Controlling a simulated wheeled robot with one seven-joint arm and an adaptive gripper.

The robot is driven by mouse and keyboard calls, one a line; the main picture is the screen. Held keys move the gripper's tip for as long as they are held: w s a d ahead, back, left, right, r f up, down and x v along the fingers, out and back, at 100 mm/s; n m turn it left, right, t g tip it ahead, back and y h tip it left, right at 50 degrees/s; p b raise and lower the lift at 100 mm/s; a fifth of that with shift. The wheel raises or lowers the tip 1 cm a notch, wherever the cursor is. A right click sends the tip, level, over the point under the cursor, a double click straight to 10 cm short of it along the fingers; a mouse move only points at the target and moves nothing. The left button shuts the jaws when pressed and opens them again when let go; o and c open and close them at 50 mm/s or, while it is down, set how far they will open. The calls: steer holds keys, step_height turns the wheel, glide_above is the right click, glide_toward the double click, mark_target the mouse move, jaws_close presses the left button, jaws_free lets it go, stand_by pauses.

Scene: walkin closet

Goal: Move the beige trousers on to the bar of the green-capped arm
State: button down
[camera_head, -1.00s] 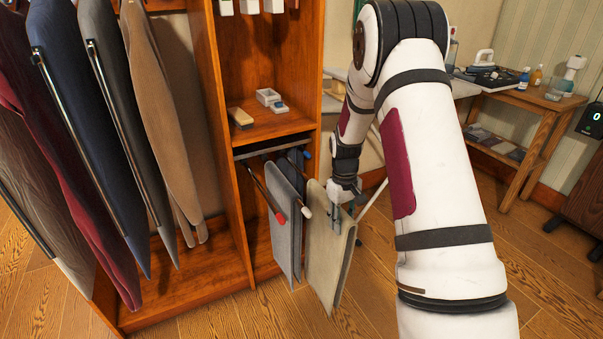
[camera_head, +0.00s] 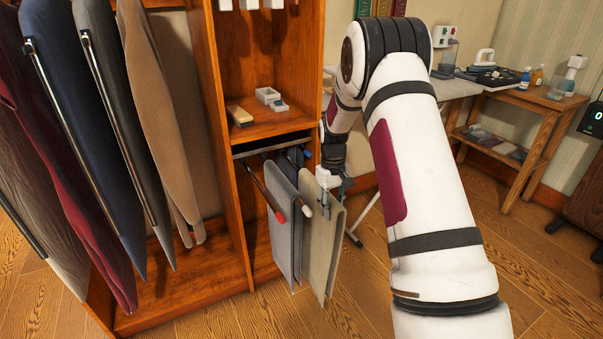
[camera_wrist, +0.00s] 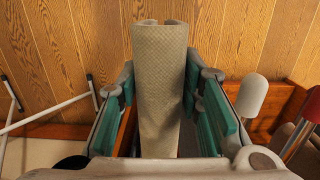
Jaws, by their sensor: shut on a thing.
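The beige trousers (camera_head: 320,250) hang folded from my gripper (camera_head: 328,182) in front of the closet's narrow bay. In the wrist view they show (camera_wrist: 160,85) as a beige fold between the teal finger pads, and my gripper (camera_wrist: 161,105) is shut on them. They hang just right of the grey trousers (camera_head: 274,215), close beside them. A white-capped arm (camera_wrist: 252,97) and a red-capped arm (camera_wrist: 299,137) are right of my fingers in the wrist view. A green cap cannot be made out in either view; the trousers and my gripper cover part of the rack.
The red cap (camera_head: 280,217) sticks out at the grey trousers, and a blue cap (camera_head: 307,153) is farther back. The closet's upright panel (camera_head: 222,140) stands to the left. A shelf (camera_head: 268,125) with small boxes is above the rack.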

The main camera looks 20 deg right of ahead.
mark_target(311, 177)
steer(key=shift+w, duration=0.3)
steer(key=shift+w+a+b, duration=0.1)
steer(key=shift+w+b, duration=1.5)
steer(key=shift+w, duration=1.85)
steer(key=shift+r, duration=0.1)
steer(key=shift+w+a+b, duration=0.1)
steer(key=shift+w+b, duration=0.75)
steer(key=shift+w, duration=1.65)
steer(key=shift+f, duration=0.2)
